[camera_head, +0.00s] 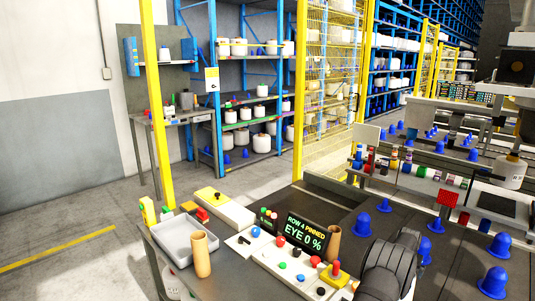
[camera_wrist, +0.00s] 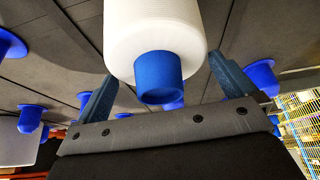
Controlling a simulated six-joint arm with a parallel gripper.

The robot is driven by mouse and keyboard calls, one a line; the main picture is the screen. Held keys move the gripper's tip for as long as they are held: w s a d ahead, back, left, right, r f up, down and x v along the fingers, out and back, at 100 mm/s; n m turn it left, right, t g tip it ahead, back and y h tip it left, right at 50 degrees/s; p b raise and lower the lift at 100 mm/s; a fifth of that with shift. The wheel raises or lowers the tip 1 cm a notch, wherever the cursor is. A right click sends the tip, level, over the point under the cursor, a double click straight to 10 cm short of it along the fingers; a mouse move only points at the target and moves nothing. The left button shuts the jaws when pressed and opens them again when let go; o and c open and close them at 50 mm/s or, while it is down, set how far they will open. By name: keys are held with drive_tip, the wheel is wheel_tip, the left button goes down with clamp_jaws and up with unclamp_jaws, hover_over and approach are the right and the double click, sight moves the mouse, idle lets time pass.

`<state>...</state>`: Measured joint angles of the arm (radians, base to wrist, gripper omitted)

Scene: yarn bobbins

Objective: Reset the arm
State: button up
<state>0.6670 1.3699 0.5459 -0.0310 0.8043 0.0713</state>
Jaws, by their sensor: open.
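In the wrist view my gripper (camera_wrist: 163,72) is open, with one blue-grey finger on each side of a white yarn bobbin (camera_wrist: 150,28) on a blue core (camera_wrist: 158,77). The bobbin lies between or just beyond the fingertips; I cannot tell whether either finger touches it. Its far end is cut off by the picture's top edge. In the head view a dark rounded part, likely of my arm, shows at the lower right. I cannot make out my gripper's fingers there.
Blue pegs (camera_head: 495,281) stand on the dark surface at the right. A control panel (camera_head: 290,267) with buttons and a display (camera_head: 303,233) reading "ROW 4 PINNED, EYE 0 %" is at the front. A grey tray (camera_head: 177,250) and a tan cone (camera_head: 201,255) sit left of it. A white bobbin (camera_head: 511,172) stands at right.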

drive_tip(key=shift+f, duration=0.3)
drive_tip(key=shift+r, duration=0.1)
drive_tip(key=v, duration=1.7)
drive_tip(key=x, duration=1.7)
wheel_tip(320, 180, up, 7)
drive_tip(key=shift+d+r, duration=0.1)
